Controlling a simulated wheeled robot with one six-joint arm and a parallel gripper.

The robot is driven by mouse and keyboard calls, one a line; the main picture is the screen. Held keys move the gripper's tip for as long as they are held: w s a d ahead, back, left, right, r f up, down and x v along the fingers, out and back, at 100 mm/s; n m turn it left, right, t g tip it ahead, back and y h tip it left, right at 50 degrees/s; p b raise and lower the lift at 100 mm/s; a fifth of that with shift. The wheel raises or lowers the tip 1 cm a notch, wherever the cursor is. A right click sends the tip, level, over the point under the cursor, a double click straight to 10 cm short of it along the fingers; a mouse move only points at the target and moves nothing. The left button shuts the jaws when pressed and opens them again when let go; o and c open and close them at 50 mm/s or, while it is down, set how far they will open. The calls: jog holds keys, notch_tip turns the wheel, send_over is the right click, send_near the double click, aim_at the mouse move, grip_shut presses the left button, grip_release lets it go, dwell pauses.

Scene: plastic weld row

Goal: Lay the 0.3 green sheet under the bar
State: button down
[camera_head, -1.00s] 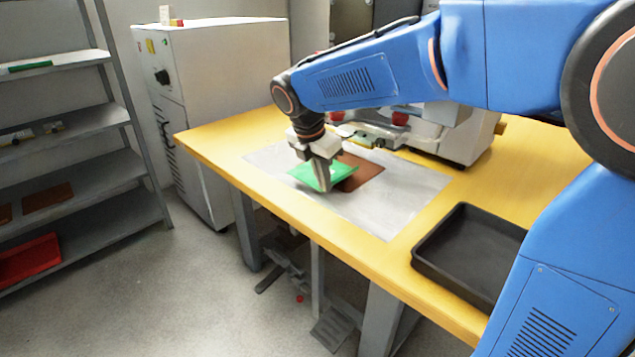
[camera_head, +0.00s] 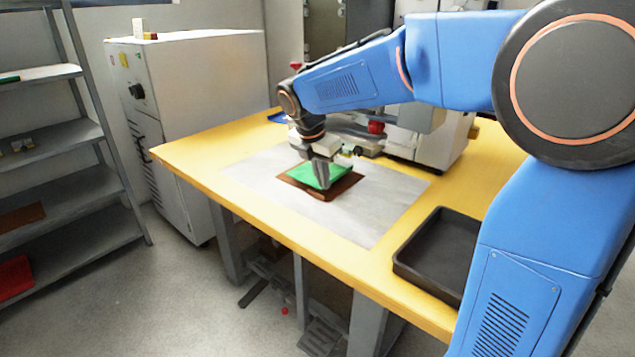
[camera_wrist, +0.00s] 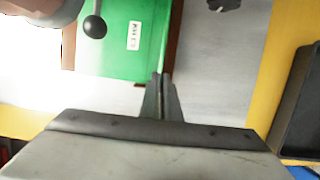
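The green sheet (camera_head: 312,170) is over a brown sheet (camera_head: 346,183) on the table's grey mat. In the wrist view the green sheet (camera_wrist: 112,55) carries a small white label, its print hard to read. My gripper (camera_head: 322,186) has its fingertips together at the sheet's edge; they also show in the wrist view (camera_wrist: 161,82). It appears shut on that edge. Whether the green sheet touches the brown one I cannot tell. The welding machine (camera_head: 425,140) stands just behind; its bar is not clearly distinguishable behind my arm.
The grey mat (camera_head: 375,215) is bare on the right and in front. A black tray (camera_head: 400,262) stands at the right of the yellow table (camera_head: 262,224). A white cabinet (camera_head: 205,90) and a grey shelf rack (camera_head: 85,195) are at left. A black ball knob (camera_wrist: 95,27) overlaps the sheet in the wrist view.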

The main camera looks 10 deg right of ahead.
jog(key=shift+w+d, duration=0.6)
jog(key=shift+d, duration=0.3)
jog(key=shift+a+f, duration=0.1)
jog(key=shift+f, duration=1)
jog(key=shift+f, duration=0.15)
jog(key=c, duration=1.9)
grip_release()
jog(key=shift+r, duration=0.2)
jog(key=shift+r, duration=1.4)
jog(key=shift+s+a+r, duration=0.2)
jog(key=shift+s+a, duration=0.6)
jog(key=shift+a, duration=0.3)
jog(key=shift+s+a+r, duration=0.2)
jog(key=shift+s+a, duration=0.6)
jog(key=shift+a, duration=0.25)
jog(key=shift+s+a+r, duration=0.2)
jog(key=shift+s+a, duration=0.6)
jog(key=shift+a, duration=0.3)
